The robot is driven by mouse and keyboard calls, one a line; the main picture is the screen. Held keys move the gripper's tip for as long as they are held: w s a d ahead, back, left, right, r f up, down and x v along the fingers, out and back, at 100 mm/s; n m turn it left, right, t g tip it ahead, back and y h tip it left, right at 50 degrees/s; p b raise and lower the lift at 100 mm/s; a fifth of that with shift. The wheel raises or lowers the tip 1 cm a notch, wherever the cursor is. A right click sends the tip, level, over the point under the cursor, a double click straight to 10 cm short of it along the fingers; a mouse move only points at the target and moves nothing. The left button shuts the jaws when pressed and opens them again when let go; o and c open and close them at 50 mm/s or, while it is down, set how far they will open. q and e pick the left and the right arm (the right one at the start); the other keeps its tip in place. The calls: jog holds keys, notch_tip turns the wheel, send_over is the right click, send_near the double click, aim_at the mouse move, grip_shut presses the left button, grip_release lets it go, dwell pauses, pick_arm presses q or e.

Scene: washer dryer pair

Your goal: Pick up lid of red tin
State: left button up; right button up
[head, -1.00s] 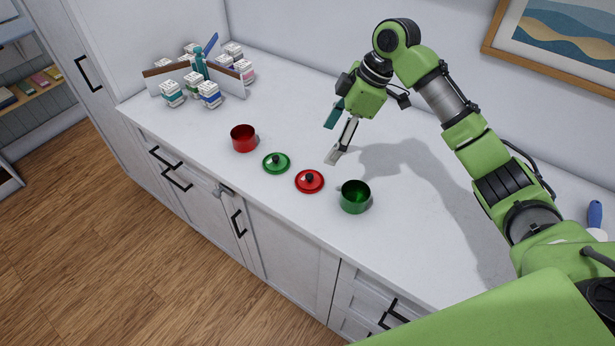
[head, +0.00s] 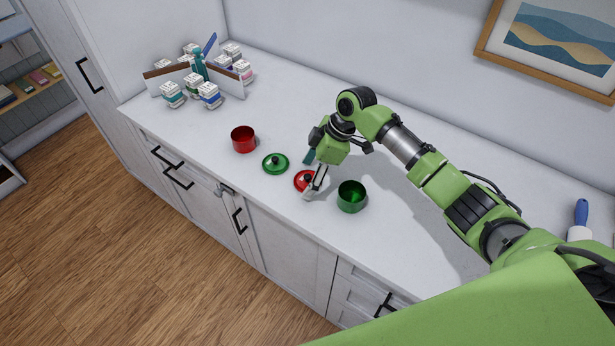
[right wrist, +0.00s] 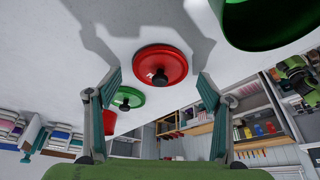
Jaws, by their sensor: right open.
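The red lid (head: 301,178) with its black knob lies on the white counter between the green lid (head: 275,163) and the green tin (head: 351,197). It also shows in the right wrist view (right wrist: 160,62), ahead of and between the open fingers. My right gripper (head: 309,180) is open and empty, over the red lid and partly covering it in the head view. The red tin (head: 243,139) stands open on the counter, left of the green lid. In the right wrist view the green tin (right wrist: 265,25) is at the upper right. My left gripper is not in view.
Several small jars (head: 209,94) stand around a wooden divider (head: 225,76) at the far left of the counter. A blue-handled tool (head: 581,215) is at the right. The counter's front edge runs close to the lids and tins.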

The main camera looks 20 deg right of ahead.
jog(key=c, duration=0.9)
jog(key=shift+r, duration=0.1)
